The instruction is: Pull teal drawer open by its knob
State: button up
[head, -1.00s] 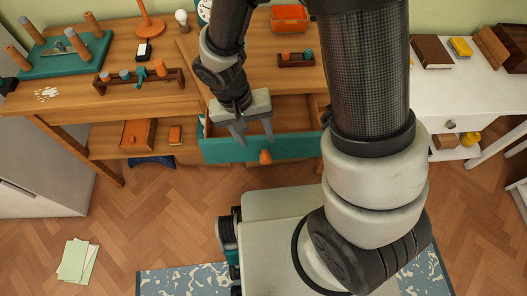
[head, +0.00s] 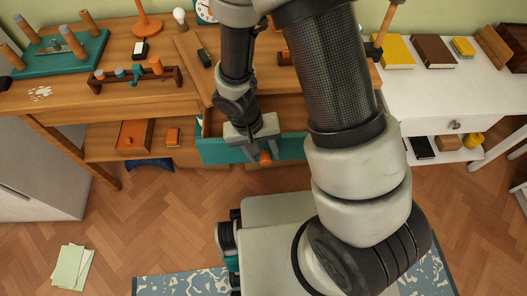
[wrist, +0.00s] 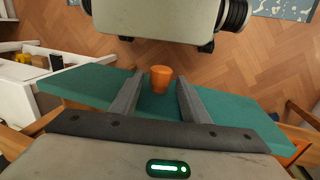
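The teal drawer (head: 215,152) stands partly pulled out under the wooden desk, with its inside showing behind the front. Its round orange knob (head: 265,158) sits on the front face and also shows in the wrist view (wrist: 160,80). My gripper (head: 260,151) is over the drawer front at the knob. In the wrist view my gripper (wrist: 160,77) is open, with one finger to each side of the knob and small gaps beside it. The teal front (wrist: 85,82) runs across behind and under the fingers. Whether a finger touches the front cannot be told.
The wooden desk (head: 70,101) carries a teal peg board (head: 60,58), a peg rack (head: 140,76) and other things. An orange-brown box (head: 135,134) lies on the shelf left of the drawer. A white table (head: 425,95) stands at right. The floor (head: 150,215) before the drawer is partly clear.

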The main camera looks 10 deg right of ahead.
jog(key=c, duration=0.9)
jog(key=shift+s+b, duration=0.55)
jog(key=shift+s, duration=0.25)
jog(key=o, duration=1.1)
jog(key=shift+r, duration=0.1)
jog(key=p+v, duration=0.6)
jog(key=v, duration=1.1)
jog(key=shift+w+r, duration=0.1)
jog(key=shift+r, duration=0.05)
